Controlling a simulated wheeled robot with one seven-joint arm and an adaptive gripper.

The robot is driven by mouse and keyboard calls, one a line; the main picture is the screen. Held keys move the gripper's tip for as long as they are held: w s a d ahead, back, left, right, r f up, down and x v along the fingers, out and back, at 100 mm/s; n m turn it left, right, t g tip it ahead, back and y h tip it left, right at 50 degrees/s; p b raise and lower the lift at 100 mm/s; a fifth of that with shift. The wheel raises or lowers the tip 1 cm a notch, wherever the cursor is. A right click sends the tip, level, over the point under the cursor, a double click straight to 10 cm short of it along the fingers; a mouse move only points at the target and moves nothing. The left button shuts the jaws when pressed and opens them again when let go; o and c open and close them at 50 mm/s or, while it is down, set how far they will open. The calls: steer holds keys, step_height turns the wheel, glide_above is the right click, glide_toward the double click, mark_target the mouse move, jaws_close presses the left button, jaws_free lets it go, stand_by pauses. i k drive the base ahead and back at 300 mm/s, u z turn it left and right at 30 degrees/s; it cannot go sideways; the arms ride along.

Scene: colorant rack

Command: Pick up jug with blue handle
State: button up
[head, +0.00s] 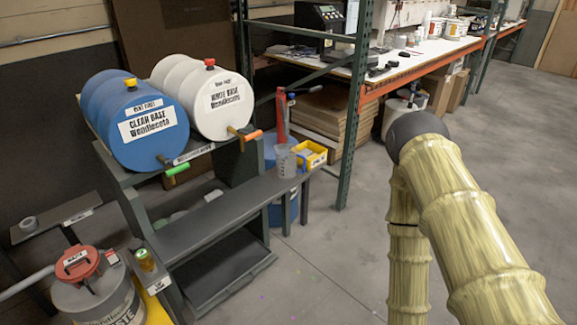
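A translucent jug (286,161) stands upright at the right end of the low grey bench, beside a yellow bin. I cannot make out a blue handle on it at this size. A small blue part (291,97) shows above and behind it, near a red upright object (281,114); I cannot tell what it belongs to. My arm, in a pale yellow sleeve, fills the right side, well apart from the jug. My gripper is outside the head view, so its fingers cannot be seen.
A blue drum (140,122) and a white drum (213,100) lie on a rack above the bench (230,208). The yellow bin (311,154) and a green shelving post (352,130) stand close to the jug. A waste can (95,292) is at lower left. The middle floor is clear.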

mark_target(291, 163)
steer(key=u, duration=0.2)
steer(key=i, duration=1.25)
steer(key=u, duration=0.15)
